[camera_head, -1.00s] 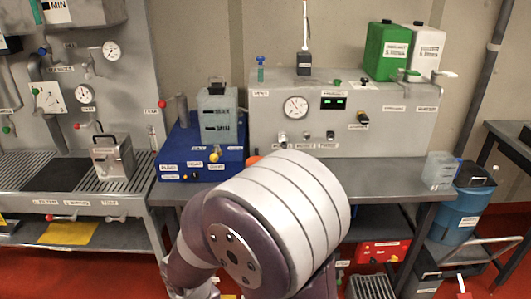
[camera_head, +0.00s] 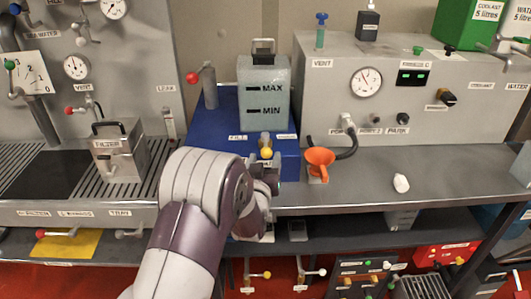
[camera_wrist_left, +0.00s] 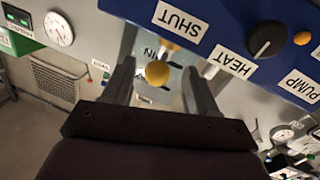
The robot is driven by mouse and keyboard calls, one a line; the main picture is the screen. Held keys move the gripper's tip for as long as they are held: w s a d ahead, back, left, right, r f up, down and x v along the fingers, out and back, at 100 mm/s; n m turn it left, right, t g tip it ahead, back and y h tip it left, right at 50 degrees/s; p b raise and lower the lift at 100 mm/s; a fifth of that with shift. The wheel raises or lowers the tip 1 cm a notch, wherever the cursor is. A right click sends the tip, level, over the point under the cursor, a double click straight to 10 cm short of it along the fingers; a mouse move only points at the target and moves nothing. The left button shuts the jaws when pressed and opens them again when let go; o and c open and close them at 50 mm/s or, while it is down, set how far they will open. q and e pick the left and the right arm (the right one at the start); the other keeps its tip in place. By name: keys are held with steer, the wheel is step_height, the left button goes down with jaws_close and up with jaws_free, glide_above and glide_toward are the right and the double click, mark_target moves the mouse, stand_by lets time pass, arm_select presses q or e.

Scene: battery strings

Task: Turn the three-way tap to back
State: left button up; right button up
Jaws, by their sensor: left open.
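A tap with a yellow ball knob (camera_head: 266,153) is on the front of the blue unit (camera_head: 215,128). No readable label says which tap is the three-way one. My left gripper (camera_head: 268,173) is at this knob, partly hidden by my wrist. In the left wrist view the yellow knob (camera_wrist_left: 157,73) lies between the two open fingers of my left gripper (camera_wrist_left: 160,80), with a gap on each side. A "SHUT" label (camera_wrist_left: 180,19) is beside it, and another label behind the knob is partly covered. My right gripper is out of view.
A translucent tank (camera_head: 263,90) stands on the blue unit, and a metal filter box (camera_head: 119,155) is to the left. The bench (camera_head: 440,172) is mostly clear to the right, with one small white object (camera_head: 401,183).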

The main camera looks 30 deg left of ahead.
mark_target(266, 145)
arm_select(q)
steer(key=shift+x, duration=0.8)
steer(key=shift+w+r, duration=0.3)
steer(key=shift+w+a+f, duration=0.15)
steer(key=shift+w+a, duration=0.15)
steer(key=shift+w, duration=0.3)
steer(key=shift+s, duration=0.15)
jaws_close()
steer(key=shift+d, duration=0.1)
